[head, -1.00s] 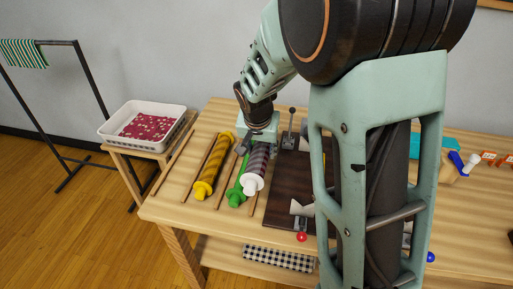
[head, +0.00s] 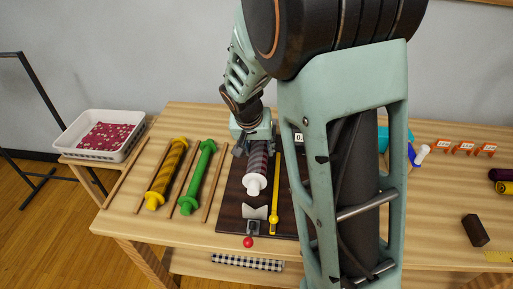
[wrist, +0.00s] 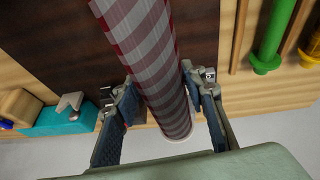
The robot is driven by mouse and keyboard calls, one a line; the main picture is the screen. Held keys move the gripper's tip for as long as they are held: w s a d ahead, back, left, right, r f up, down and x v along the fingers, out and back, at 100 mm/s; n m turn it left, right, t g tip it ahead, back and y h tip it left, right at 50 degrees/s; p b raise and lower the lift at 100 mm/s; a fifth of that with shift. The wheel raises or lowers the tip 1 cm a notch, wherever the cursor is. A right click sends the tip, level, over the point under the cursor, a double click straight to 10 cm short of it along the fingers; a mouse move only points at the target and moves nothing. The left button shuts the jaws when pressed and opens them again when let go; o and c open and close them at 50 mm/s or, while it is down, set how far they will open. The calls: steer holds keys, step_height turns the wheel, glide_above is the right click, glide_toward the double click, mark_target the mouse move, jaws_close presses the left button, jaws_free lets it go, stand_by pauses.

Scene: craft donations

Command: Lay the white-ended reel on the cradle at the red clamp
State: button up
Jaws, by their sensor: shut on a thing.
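The white-ended reel (head: 257,165), wound in grey and maroon stripes, is between the fingers of my gripper (head: 253,138), which is shut on it. In the head view it is over the dark brown board (head: 230,205), its near white end pointing toward the front edge; its height above the board is hard to tell. The pale V-shaped cradle (head: 262,212) stands at the board's front, with the red clamp knob (head: 248,242) just before it. The reel's near end is a little behind this cradle. The wrist view shows the striped reel (wrist: 150,60) between both fingers. My gripper hides the far end.
A yellow rod (head: 275,195) lies on the board right of the reel. A green reel (head: 197,178) and a yellow-brown reel (head: 167,175) lie left between wooden strips. A white tray (head: 100,137) stands far left. My arm hides the table right of the board.

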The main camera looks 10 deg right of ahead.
mark_target(255, 154)
steer(key=shift+d+f, duration=0.1)
steer(key=shift+d, duration=0.05)
steer(key=shift+f+b, duration=1.9)
steer(key=shift+f, duration=1.35)
steer(key=shift+f+b, duration=0.8)
steer(key=shift+b, duration=0.15)
steer(key=o, duration=1.4)
steer(key=v, duration=1.2)
